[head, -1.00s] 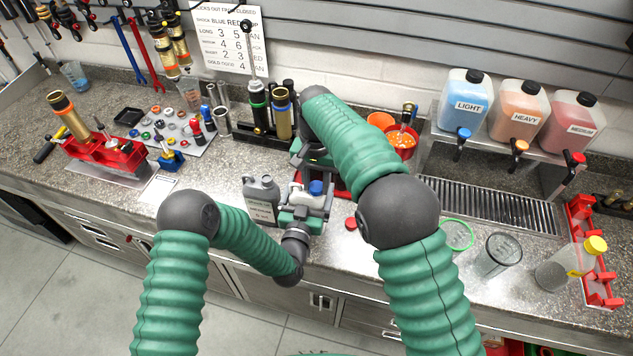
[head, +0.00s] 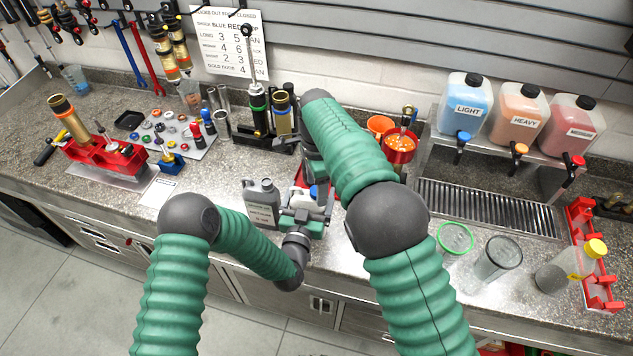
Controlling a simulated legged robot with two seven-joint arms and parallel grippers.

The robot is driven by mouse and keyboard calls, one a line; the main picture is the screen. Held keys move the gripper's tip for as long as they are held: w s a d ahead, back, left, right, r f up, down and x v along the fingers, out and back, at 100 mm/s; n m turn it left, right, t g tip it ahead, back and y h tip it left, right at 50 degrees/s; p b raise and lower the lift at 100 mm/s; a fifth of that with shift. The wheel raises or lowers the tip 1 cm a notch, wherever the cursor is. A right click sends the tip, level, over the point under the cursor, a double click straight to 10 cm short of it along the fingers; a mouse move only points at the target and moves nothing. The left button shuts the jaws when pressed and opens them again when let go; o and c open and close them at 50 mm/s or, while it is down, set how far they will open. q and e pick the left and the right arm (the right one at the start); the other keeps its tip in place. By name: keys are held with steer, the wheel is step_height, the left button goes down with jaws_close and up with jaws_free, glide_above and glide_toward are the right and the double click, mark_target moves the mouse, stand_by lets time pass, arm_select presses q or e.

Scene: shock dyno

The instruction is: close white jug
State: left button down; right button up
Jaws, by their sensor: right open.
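The white jug (head: 301,199) stands near the counter's front edge, mostly hidden by my grippers. A blue cap (head: 314,191) shows at its top right; I cannot tell whether it is seated. My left gripper (head: 305,213) is at the jug's near side, low against it; whether its fingers are shut on it is unclear. My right gripper (head: 314,174) is open, pointing down just above and behind the blue cap, partly hidden by its own arm.
A grey jug (head: 262,205) stands close on the left. A red tray (head: 303,176) lies behind the white jug. A shock stand (head: 262,132) is behind.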

arm_select(q)
steer(key=shift+a, duration=0.1)
jaws_free()
steer(key=shift+w, duration=0.1)
arm_select(e)
step_height(320, 180, up, 12)
steer(key=shift+w, duration=0.15)
steer(key=shift+f, duration=0.15)
arm_select(q)
steer(key=shift+s+a+f, duration=0.1)
steer(key=shift+s, duration=0.35)
arm_select(e)
step_height(320, 180, down, 4)
steer(key=b, duration=0.4)
steer(key=shift+f, duration=0.2)
steer(key=shift+b, duration=0.3)
arm_select(q)
steer(key=v, duration=1.6)
steer(key=shift+w, duration=0.1)
